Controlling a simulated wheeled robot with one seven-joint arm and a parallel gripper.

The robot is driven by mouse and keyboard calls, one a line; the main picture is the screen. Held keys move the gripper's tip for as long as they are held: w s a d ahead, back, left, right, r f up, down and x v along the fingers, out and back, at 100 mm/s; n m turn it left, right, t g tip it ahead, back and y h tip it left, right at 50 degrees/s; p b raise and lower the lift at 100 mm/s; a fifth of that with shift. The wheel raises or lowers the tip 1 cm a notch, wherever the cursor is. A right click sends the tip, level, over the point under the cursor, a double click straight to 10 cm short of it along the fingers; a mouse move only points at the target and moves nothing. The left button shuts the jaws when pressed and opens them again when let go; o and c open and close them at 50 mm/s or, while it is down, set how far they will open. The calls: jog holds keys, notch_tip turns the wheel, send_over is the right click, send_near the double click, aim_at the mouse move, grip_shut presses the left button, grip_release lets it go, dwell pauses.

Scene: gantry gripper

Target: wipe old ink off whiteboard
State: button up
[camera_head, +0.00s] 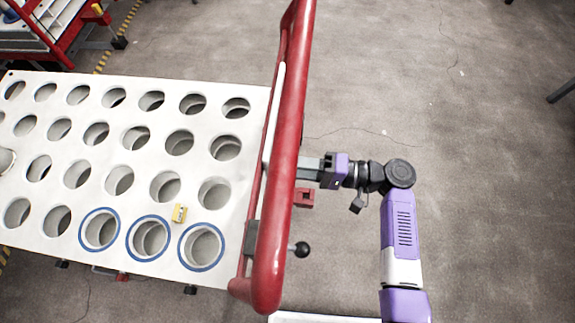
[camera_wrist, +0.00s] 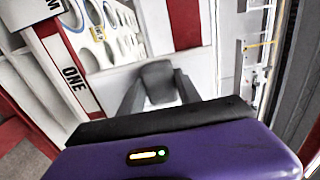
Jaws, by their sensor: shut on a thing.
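My gripper (camera_head: 306,168) reaches left to the tall red frame (camera_head: 283,170) in the head view, and its tips are at or behind the frame's edge. In the wrist view my gripper (camera_wrist: 158,92) is shut on a dark grey block (camera_wrist: 157,76), which looks like an eraser. Beyond the block is a plain white surface (camera_wrist: 207,66), probably the whiteboard. I cannot tell whether the block touches it. A broad red band (camera_wrist: 184,22) stands above the block. I cannot make out ink marks. The head view sees the frame almost edge-on, so the board's face is hidden.
A white deck (camera_head: 236,108) with rows of round holes lies left of the frame; several holes have blue rings. Open floor lies right.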

jog(key=w+b, duration=0.5)
jog(key=w, duration=0.3)
jog(key=shift+w, duration=0.3)
dwell(0.5)
jog(key=d, duration=0.6)
dwell(0.5)
jog(key=shift+s+d, duration=0.1)
jog(key=shift+d, duration=0.1)
jog(key=shift+d, duration=1.35)
